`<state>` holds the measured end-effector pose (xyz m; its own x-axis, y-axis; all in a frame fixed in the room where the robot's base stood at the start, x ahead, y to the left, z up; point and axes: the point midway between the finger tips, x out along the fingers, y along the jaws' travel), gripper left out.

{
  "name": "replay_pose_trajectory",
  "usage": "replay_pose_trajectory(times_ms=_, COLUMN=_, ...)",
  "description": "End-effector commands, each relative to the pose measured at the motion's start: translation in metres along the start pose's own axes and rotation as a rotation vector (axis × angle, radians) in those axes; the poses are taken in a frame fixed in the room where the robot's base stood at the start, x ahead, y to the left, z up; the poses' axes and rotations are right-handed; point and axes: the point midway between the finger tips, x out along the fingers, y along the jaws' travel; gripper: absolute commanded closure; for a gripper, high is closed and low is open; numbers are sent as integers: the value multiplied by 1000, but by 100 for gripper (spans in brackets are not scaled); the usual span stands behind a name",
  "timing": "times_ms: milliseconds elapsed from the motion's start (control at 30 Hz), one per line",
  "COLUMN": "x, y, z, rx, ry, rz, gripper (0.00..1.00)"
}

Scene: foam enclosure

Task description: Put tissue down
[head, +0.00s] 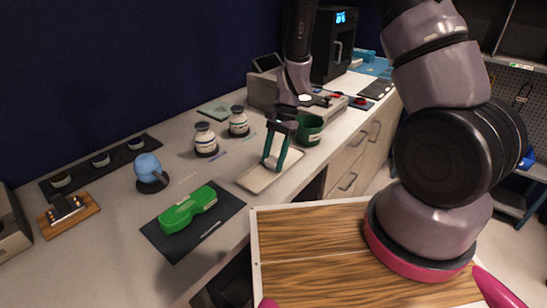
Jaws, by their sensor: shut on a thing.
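My gripper (272,164) reaches down over the counter, with two long dark green prongs pointing at a shallow pale tray (252,184). The prongs stand a little apart, and their tips are at or just above the tray. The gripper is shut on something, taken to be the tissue. The tissue itself is too small and too hidden by the prongs to make out. I cannot tell whether it touches the tray.
A dark green cup (309,130) stands close behind and right of the prongs. Two labelled jars (205,140) stand left. A green case (188,208) lies on a dark mat (165,243). A blue rounded object (148,168) stands further left. The counter's front edge is near the tray.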

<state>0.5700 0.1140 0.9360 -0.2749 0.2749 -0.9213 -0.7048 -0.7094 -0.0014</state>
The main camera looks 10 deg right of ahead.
Motion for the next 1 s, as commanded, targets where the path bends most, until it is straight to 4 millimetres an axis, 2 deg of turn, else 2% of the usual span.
replay_pose_trajectory(times_ms=33, x=1, y=0, z=0, rx=0, ry=0, rz=0, gripper=40)
replay_pose_trajectory(times_ms=67, x=0, y=0, z=0, rx=0, ry=0, rz=0, gripper=36)
replay_pose_trajectory(times_ms=367, x=0, y=0, z=0, rx=0, ry=0, rz=0, gripper=36)
replay_pose_trajectory(times_ms=467, x=-6, y=0, z=1, rx=0, ry=1, rz=-2, gripper=36)
replay_pose_trajectory(times_ms=567, x=-21, y=-1, z=1, rx=-1, ry=2, rz=-4, gripper=36)
replay_pose_trajectory(times_ms=900, x=-93, y=-1, z=0, rx=0, ry=3, rz=-4, gripper=36)
replay_pose_trajectory(times_ms=1000, x=-108, y=-1, z=1, rx=-1, ry=1, rz=-3, gripper=36)
